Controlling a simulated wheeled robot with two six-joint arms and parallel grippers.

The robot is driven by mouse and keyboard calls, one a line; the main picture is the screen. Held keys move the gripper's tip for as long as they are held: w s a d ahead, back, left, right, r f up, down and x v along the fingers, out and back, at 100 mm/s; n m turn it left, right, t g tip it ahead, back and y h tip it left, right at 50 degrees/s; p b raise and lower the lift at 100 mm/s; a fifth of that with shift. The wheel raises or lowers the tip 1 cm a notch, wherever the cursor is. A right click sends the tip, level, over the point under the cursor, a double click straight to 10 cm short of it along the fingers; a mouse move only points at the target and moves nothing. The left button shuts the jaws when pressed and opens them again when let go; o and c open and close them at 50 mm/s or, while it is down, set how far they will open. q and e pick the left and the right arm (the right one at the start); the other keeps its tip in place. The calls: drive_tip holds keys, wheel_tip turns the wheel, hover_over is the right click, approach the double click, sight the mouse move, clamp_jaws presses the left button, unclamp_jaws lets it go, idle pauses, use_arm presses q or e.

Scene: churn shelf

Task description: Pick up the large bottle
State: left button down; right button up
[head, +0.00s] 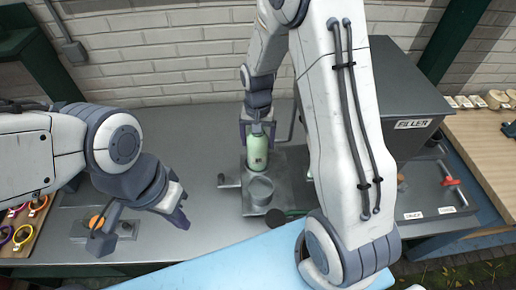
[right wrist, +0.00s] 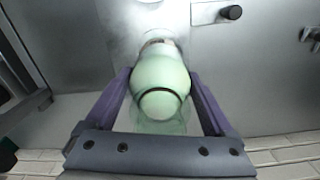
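The large bottle (head: 258,152) is pale green and stands upright on a metal plate on the grey bench. My right gripper (head: 258,131) is at the bottle's upper part, with one finger on each side. In the right wrist view the bottle (right wrist: 161,85) lies between the two purple-grey fingers (right wrist: 161,82). The fingers are wide apart and very close to the glass; I cannot tell whether they press on it. My left gripper (head: 143,226) is open and empty, above the left of the bench.
A round metal cup (head: 261,191) stands just in front of the bottle. A grey filler box (head: 403,105) is at the right. Coloured rings (head: 22,236) lie on a board at the far left. The bench between my left gripper and the bottle is clear.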

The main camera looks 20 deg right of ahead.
drive_tip(key=shift+r, duration=0.1)
clamp_jaws()
drive_tip(key=shift+w, duration=0.1)
